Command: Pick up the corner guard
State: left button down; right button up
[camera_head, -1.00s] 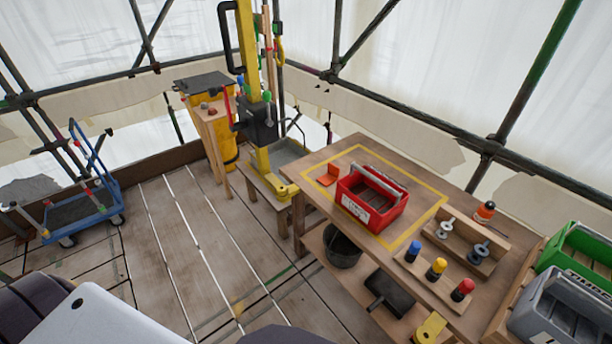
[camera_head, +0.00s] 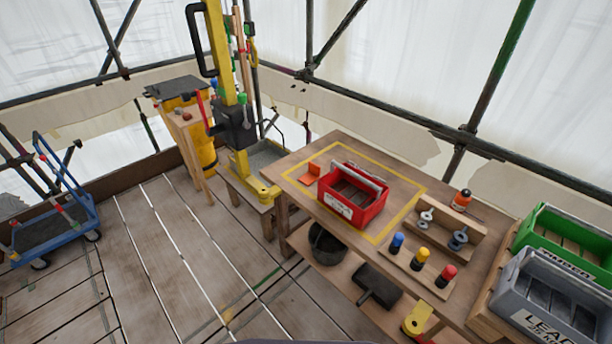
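The small orange angled piece, which looks like the corner guard (camera_head: 311,173), sits on the wooden workbench (camera_head: 408,254). It is inside the yellow taped outline, just left of the red crate (camera_head: 355,195). A small gap seems to separate it from the crate. Neither of my grippers shows in the head view, so I cannot see whether they are open or shut.
Green (camera_head: 567,241) and grey (camera_head: 552,295) crates are at the right. A yellow post machine (camera_head: 229,110) stands beyond the bench.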

aim_at(314, 173)
jog(key=j+z, duration=0.3)
jog(key=z, duration=0.15)
jog(key=j+z, duration=0.3)
jog(key=z, duration=0.15)
jog(key=j+z, duration=0.25)
jog(key=z, duration=0.2)
